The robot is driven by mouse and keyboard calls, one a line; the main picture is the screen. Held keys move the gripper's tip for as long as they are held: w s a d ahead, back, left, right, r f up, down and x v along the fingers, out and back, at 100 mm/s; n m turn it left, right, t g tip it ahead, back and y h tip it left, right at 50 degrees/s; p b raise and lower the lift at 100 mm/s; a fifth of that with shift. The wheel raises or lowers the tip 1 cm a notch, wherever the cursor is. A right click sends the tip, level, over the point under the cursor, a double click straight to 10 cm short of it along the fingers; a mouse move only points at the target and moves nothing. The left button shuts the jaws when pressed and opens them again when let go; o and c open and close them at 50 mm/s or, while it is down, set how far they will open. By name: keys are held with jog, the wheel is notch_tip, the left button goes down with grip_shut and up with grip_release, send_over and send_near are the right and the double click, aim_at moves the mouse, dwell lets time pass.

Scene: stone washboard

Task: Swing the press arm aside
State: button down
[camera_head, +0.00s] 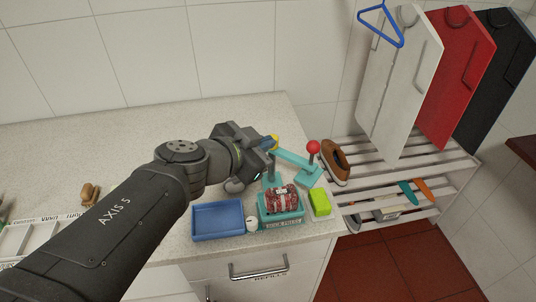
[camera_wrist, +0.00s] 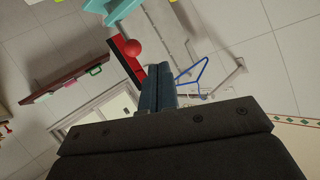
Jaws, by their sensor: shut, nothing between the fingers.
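The teal press (camera_head: 281,222) stands on the counter with a dark red patterned bundle (camera_head: 281,201) in its base. Its teal press arm (camera_head: 293,159) reaches across behind the bundle, toward a red ball knob (camera_head: 313,147) at the right. My gripper (camera_head: 268,144) is at the left end of the arm, partly hiding it; contact cannot be told. In the wrist view my gripper's fingers (camera_wrist: 159,70) are together and empty. The red knob (camera_wrist: 132,47) shows just left of and above their tips, and a teal part (camera_wrist: 115,8) shows at the top.
A blue tray (camera_head: 218,236), a white round item (camera_head: 251,224) and a lime-green block (camera_head: 320,203) sit close around the press. A brown shoe (camera_head: 335,163) is on the slatted rack (camera_head: 455,160) at right. Open counter lies behind my arm.

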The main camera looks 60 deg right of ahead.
jog(key=d+m+g+y, duration=0.1)
jog(key=m+g, duration=0.1)
jog(key=m, duration=0.1)
jog(key=m+g+y, duration=0.2)
jog(key=m+y, duration=0.4)
jog(key=m, duration=0.3)
send_near(297, 160)
jog(key=s+f, duration=0.1)
jog(key=f, duration=0.1)
jog(key=s+a+f, duration=0.1)
jog(key=f, duration=0.1)
jog(key=s+a+f, duration=0.1)
jog(key=f, duration=0.1)
jog(key=shift+s+f, duration=0.1)
jog(key=shift+s, duration=0.05)
jog(key=d, duration=0.2)
jog(key=shift+d, duration=1)
